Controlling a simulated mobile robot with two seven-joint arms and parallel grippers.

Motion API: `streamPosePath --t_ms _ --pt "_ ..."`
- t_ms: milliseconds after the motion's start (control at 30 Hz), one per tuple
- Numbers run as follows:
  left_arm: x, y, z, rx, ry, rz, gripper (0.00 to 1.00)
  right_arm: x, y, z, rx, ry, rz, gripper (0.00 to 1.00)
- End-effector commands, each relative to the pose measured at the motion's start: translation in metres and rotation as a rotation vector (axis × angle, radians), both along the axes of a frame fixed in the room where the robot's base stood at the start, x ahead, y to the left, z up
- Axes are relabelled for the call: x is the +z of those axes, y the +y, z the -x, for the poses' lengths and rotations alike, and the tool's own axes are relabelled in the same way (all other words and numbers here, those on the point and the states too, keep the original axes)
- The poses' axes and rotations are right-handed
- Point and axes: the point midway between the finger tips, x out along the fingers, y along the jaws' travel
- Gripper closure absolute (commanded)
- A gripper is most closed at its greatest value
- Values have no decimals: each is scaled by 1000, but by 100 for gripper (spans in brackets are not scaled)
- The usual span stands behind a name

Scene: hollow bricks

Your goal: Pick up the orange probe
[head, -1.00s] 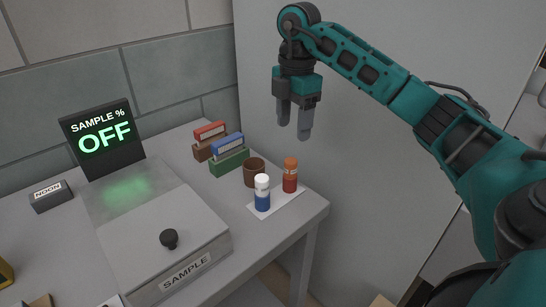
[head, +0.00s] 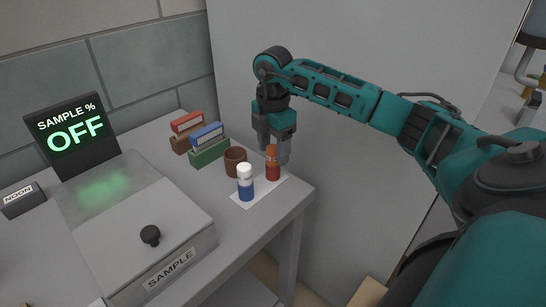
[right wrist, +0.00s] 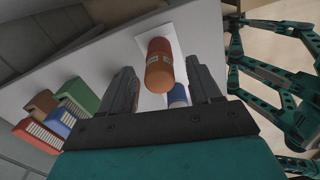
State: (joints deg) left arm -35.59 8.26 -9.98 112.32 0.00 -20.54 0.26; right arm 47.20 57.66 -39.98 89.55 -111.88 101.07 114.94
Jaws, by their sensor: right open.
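The orange probe (head: 273,171) is an upright cylinder with an orange cap and a red-orange body. It stands on a small white sheet at the table's right corner. My right gripper (head: 274,148) is open, pointing down close by it, its fingers overlapping the probe's top in the head view. In the right wrist view the probe (right wrist: 159,68) appears between the two open fingers (right wrist: 163,82), with no visible contact. A white-capped blue probe (head: 245,184) stands beside it on the sheet. My left gripper is not in view.
A brown cup (head: 235,161) stands close behind the probes. Red, blue and green boxes (head: 208,137) stand farther back. A grey SAMPLE box with a black knob (head: 150,235) and an OFF display (head: 73,134) are at left. A plain wall is behind my right arm.

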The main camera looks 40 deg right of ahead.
Motion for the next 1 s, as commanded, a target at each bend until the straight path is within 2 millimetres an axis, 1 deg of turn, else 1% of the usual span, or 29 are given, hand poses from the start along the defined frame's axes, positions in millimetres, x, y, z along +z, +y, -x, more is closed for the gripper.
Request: streamPosePath --t_ms 33,100,367,1000 --pt "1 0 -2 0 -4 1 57 -7 1 0 1 1 -1 37" --pt "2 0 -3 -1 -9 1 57 -13 1 0 1 1 -1 37" --pt "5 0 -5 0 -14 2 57 -15 1 0 1 -1 -1 37" --pt "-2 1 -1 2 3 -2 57 -14 1 0 1 -1 -1 98"
